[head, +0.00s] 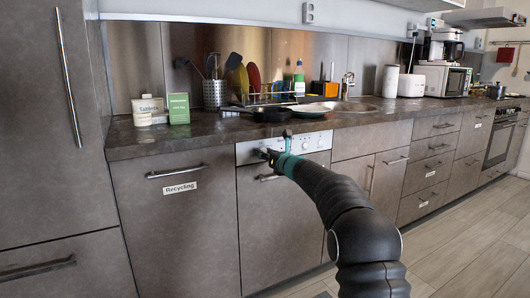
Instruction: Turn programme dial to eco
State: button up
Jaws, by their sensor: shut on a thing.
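The dishwasher's pale control panel (313,145) runs along the top of its grey front (270,230), under the worktop. Small dark marks or buttons show on its right part. My gripper (266,154) is at the left part of the panel, closed at the programme dial. The dial itself is hidden behind the fingers, so its pointer and the eco mark cannot be read. My arm reaches in from the lower right and covers part of the dishwasher's front and handle.
The worktop edge (180,145) juts out just above the panel. A pan (262,114), a plate and a dish rack stand on it. The Recycling drawer handle (177,172) sticks out to the left. Floor (470,240) is clear at right.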

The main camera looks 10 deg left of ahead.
jog(key=shift+a+m, duration=0.1)
jog(key=shift+m, duration=0.3)
jog(key=o, duration=1.1)
jog(key=shift+o, duration=0.2)
jog(key=shift+s+d, duration=0.4)
jog(key=shift+d, duration=0.05)
jog(key=v, duration=1.1)
jog(key=shift+a, duration=0.1)
